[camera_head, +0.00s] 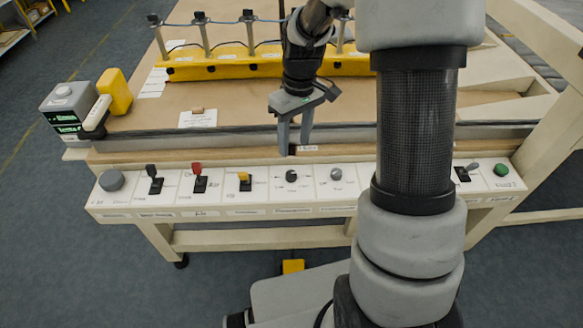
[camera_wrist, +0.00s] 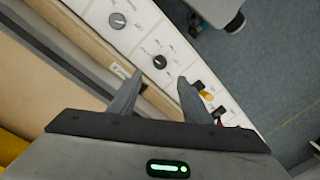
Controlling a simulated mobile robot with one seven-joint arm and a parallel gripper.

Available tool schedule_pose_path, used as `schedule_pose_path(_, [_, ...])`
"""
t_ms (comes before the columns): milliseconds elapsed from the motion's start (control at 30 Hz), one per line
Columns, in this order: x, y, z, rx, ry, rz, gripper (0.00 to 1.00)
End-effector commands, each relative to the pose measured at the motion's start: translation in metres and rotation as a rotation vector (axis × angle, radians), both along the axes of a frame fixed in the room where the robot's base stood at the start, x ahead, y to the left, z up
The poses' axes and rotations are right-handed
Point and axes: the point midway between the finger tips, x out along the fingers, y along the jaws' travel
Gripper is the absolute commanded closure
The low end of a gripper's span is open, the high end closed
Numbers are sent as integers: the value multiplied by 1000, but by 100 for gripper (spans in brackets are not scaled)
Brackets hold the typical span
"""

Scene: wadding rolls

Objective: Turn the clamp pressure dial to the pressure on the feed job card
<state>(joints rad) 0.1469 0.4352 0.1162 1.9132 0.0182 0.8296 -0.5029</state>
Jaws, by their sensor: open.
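Two round dials sit side by side on the white control panel (camera_head: 225,208): a black dial (camera_head: 292,176) and a grey dial (camera_head: 336,174). Their labels are too small to read, so I cannot tell which is the clamp pressure dial. In the wrist view the black dial (camera_wrist: 160,62) lies just beyond my fingertips, and the grey dial (camera_wrist: 117,20) is at upper left. My gripper (camera_head: 295,147) is open and empty, pointing down above the panel's back edge; its fingers (camera_wrist: 160,82) are apart. A white card (camera_head: 198,119) lies on the table, its writing unreadable.
Black, red (camera_head: 199,180) and yellow (camera_head: 243,178) levers stand left of the dials, with a grey knob (camera_head: 111,181) at the far left. A green button (camera_head: 501,169) is at right. My arm hides part of the panel. A yellow rail (camera_head: 225,68) with posts stands behind.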

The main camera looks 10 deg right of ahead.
Motion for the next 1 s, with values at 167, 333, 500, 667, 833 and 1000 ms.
schedule_pose_path(167, [-2,2,-43,0,5,-1,56])
schedule_pose_path(333, [-3,4,-76,0,3,-1,56])
schedule_pose_path(500, [-3,6,-98,0,1,0,56])
schedule_pose_path(667, [-3,7,-107,-1,0,0,56])
schedule_pose_path(833, [-3,7,-108,0,-1,0,56])
schedule_pose_path(1000, [-3,7,-108,-1,0,-1,66])
